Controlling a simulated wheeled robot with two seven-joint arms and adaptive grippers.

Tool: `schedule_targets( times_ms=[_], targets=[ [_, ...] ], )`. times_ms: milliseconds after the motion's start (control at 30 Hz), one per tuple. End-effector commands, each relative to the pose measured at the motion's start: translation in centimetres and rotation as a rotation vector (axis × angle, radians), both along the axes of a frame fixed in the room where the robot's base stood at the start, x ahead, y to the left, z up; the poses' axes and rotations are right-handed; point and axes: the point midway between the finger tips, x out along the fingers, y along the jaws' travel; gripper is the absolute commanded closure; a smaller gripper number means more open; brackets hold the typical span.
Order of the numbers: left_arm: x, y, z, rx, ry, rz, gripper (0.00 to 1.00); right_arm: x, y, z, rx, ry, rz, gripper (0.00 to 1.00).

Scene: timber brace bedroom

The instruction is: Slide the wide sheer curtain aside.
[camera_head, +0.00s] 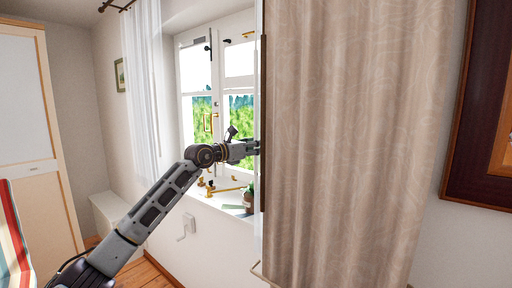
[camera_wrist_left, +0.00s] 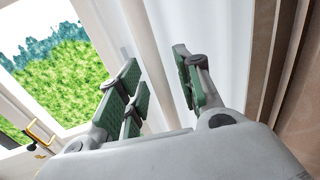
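A white sheer curtain (camera_head: 145,85) hangs at the left of the window in the head view. A wide patterned beige curtain (camera_head: 355,140) fills the right, with a thin white strip along its left edge. My left gripper (camera_head: 252,148) reaches to that edge, and its fingertips are hidden there. In the left wrist view its green-padded fingers (camera_wrist_left: 157,70) are apart. White sheer cloth (camera_wrist_left: 215,40) hangs beyond and beside them; I cannot tell whether they touch it. The beige curtain (camera_wrist_left: 298,65) is at the right edge. My right gripper is not in view.
The window (camera_head: 215,90) has brass fittings. A small green bottle (camera_head: 248,195) stands on the sill (camera_head: 215,200) below my left gripper, with brass pieces nearby. A dark wooden frame (camera_head: 475,110) is at right. A pale wardrobe (camera_head: 35,140) stands at left.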

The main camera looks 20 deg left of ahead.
Motion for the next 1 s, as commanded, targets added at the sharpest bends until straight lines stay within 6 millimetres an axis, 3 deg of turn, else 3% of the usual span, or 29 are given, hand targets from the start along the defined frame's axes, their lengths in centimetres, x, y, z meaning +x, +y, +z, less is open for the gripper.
schedule_targets(
  times_ms=[367, 1000],
  targets=[
    [-1.0, 0.7, 0.0, 0.001, -0.001, 0.001, 0.65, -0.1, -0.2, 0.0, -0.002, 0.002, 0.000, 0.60],
    [-6.4, 4.0, -0.1, 0.001, 0.001, 0.002, 0.65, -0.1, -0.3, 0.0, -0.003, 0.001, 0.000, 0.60]
  ],
)
